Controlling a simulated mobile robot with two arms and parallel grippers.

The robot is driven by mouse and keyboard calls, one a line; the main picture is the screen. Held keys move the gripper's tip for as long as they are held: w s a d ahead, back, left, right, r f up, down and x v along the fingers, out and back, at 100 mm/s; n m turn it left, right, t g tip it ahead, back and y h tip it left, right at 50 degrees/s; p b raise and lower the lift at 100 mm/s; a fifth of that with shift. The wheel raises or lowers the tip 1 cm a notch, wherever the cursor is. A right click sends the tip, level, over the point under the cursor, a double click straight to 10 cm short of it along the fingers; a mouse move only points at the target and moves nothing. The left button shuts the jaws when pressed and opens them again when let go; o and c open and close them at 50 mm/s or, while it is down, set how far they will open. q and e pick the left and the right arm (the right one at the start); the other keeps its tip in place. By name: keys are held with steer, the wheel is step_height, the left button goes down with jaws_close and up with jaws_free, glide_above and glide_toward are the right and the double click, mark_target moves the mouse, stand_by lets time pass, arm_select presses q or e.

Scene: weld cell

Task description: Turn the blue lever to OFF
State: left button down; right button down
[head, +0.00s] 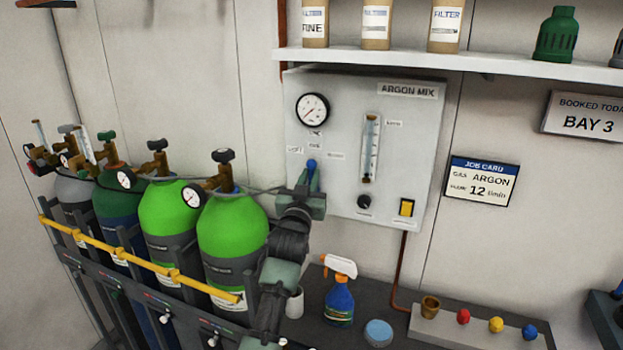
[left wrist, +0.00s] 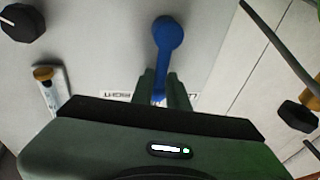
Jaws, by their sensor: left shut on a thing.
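The blue lever (head: 311,165) is on the grey ARGON MIX panel (head: 270,0) below the round gauge. Its round blue end shows above my left gripper (head: 312,184) and points roughly up. In the left wrist view the lever (left wrist: 168,35) stands between the fingers of the left gripper (left wrist: 163,90), which is shut on its shaft. Small labels surround the lever; their text is too small to read surely, so I cannot tell which is OFF. My right gripper is not in view.
A black knob (head: 364,202) and a yellow switch (head: 406,208) sit at the panel's lower right. Green gas cylinders (head: 232,236) stand close to the left of my arm, behind a yellow bar (head: 130,256). A spray bottle (head: 339,298) stands on the bench below.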

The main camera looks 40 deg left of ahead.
arm_select(q)
steer(key=shift+r, duration=0.35)
steer(key=c, duration=1.5)
jaws_free()
steer(key=shift+o, duration=0.5)
steer(key=shift+d+f, duration=0.1)
steer(key=shift+f, duration=0.1)
steer(key=b+v, duration=0.2)
steer(key=v, duration=0.5)
steer(key=shift+s+b, duration=0.35)
steer(key=shift+s, duration=0.05)
steer(key=shift+d+f, duration=0.1)
steer(key=shift+d, duration=0.05)
